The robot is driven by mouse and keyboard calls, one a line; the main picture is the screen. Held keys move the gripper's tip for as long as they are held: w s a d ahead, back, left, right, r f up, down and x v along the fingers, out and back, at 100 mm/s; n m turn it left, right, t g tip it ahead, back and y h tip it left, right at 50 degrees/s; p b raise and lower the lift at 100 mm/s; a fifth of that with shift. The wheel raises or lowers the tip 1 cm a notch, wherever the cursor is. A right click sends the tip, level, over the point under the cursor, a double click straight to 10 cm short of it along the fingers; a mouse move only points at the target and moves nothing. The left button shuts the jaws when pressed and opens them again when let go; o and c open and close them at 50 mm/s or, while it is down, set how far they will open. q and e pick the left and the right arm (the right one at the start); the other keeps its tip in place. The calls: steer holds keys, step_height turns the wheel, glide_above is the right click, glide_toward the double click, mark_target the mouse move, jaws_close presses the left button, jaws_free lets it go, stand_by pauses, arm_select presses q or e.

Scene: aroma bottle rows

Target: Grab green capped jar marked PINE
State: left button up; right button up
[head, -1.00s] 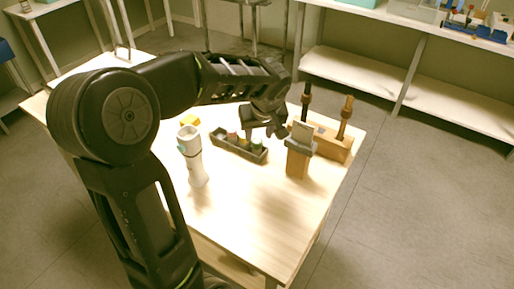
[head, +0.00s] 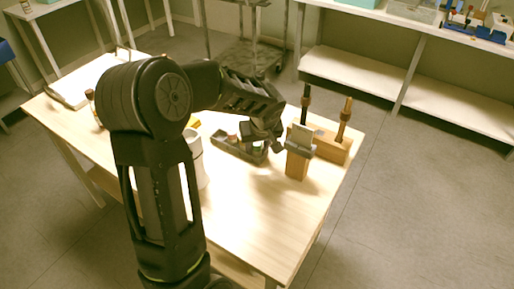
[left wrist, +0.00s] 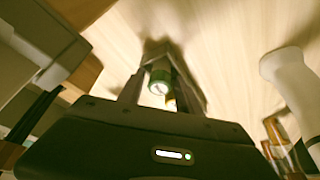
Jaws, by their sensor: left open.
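My left gripper (head: 262,145) is low over the right end of a dark narrow tray (head: 227,149) on the table. In the left wrist view its two fingers (left wrist: 160,92) are apart, and a green-capped jar (left wrist: 159,83) shows between them. The cap bears a pale mark too blurred to read. Whether the fingers touch the jar, I cannot tell. In the head view the gripper covers most of that end of the tray, and no label PINE can be read. My right gripper is in neither view.
A wooden block with a grey top (head: 299,150) stands close right of the gripper. Behind it is a wooden stand (head: 333,149) with two upright dark and brown pieces. A white cylinder (head: 199,168) stands left, partly behind my arm. The front right of the table (head: 270,220) is clear.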

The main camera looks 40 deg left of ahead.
arm_select(q)
steer(key=shift+f, duration=0.1)
steer(key=shift+c, duration=0.4)
jaws_close()
stand_by(0.3)
